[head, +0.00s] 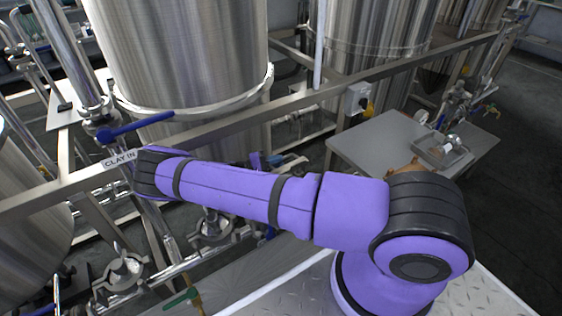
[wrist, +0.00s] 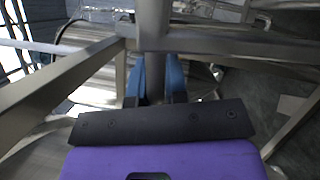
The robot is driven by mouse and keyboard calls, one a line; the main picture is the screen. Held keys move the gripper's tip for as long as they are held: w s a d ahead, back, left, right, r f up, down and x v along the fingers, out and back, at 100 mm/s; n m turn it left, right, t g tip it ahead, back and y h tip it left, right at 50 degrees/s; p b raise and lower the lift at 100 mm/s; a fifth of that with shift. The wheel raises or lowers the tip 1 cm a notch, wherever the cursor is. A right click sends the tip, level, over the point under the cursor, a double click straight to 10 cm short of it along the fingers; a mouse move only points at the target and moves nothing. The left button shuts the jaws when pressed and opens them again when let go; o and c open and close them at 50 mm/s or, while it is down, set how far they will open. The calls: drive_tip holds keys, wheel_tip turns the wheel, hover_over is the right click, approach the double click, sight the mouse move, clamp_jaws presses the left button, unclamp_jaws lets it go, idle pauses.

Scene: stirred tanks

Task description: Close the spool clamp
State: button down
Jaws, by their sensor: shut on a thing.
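In the wrist view my gripper (wrist: 158,62) shows two blue fingers extending from a dark palm bar, close together on either side of a narrow grey metal part. What they hold is mostly hidden; I cannot tell whether it is the spool clamp. In the head view my purple arm crosses the middle and hides the gripper. A round metal clamp-like fitting (head: 121,271) shows on the pipework at lower left, and another fitting (head: 210,231) sits just below the arm. I cannot tell which is the spool clamp or whether either is closed.
A steel frame beam (head: 225,130) runs across in front of a large tank (head: 180,50). A blue-handled valve (head: 135,128) and a "CLAY IN" label (head: 119,159) are near my elbow. A grey table (head: 375,140) stands right. In the wrist view a metal post (wrist: 153,22) rises close beyond the fingers.

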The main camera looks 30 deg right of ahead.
drive_tip(key=s+r+m+y, duration=0.1)
drive_tip(key=s+m, duration=0.1)
drive_tip(key=s+r+m+y, duration=0.1)
drive_tip(key=s+m, duration=0.1)
drive_tip(key=s, duration=0.1)
drive_tip(key=s+r+m+t, duration=0.1)
drive_tip(key=s+m, duration=0.1)
drive_tip(key=shift+s+d+r+m+y, duration=0.1)
drive_tip(key=shift+s+m+y, duration=0.05)
drive_tip(key=shift+m+y, duration=0.25)
drive_tip(key=s+f+m+t, duration=0.1)
drive_tip(key=s+f+m, duration=0.1)
drive_tip(key=s, duration=0.3)
drive_tip(key=s+f+m+t+y, duration=0.1)
drive_tip(key=s+f+m, duration=0.1)
drive_tip(key=s, duration=0.3)
drive_tip(key=shift+s+d+f+m+t, duration=0.2)
drive_tip(key=shift+f+m+t, duration=0.1)
drive_tip(key=shift+m, duration=0.6)
drive_tip(key=c, duration=1.2)
unclamp_jaws()
drive_tip(key=shift+o, duration=0.2)
drive_tip(key=shift+r, duration=0.1)
